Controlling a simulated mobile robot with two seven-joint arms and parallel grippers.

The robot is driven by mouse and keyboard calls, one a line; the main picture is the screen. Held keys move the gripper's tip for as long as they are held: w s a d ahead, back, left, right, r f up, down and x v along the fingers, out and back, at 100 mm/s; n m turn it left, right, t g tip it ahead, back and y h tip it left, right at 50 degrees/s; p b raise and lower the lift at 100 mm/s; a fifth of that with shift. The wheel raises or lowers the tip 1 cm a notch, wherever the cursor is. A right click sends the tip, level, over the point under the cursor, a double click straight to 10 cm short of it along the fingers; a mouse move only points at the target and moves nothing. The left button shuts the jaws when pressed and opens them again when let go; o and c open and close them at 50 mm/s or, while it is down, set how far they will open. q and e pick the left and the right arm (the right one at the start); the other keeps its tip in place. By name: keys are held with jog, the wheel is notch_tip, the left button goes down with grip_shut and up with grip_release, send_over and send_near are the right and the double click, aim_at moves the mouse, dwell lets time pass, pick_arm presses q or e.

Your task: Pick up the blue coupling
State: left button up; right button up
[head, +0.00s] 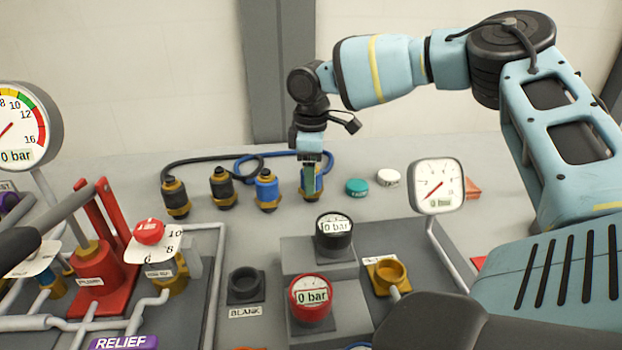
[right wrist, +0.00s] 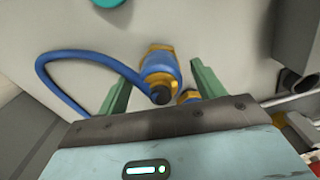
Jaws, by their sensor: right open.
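My right gripper (head: 311,172) points down at the back of the bench, open, with its green fingers around a blue coupling (head: 311,196) with a brass base. In the right wrist view this blue coupling (right wrist: 160,72) lies between the open fingers of my right gripper (right wrist: 161,78), with a gap visible on each side. Another blue coupling (head: 266,189) stands just left of it in the head view. A blue hose (head: 240,170) loops behind these two. My left gripper is not in view.
Two black couplings (head: 222,188) (head: 175,197) stand further left. A teal cap (head: 357,187) and a white cap (head: 388,177) lie to the right. Gauges (head: 437,187), a red pump (head: 100,265) and pipes fill the front. An empty black BLANK socket (head: 246,287) sits mid-front.

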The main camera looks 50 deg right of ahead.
jog(key=shift+f, duration=0.15)
jog(key=c, duration=1.2)
notch_tip(320, 180, up, 18)
jog(key=shift+r+p, duration=0.1)
jog(key=shift+p, duration=0.6)
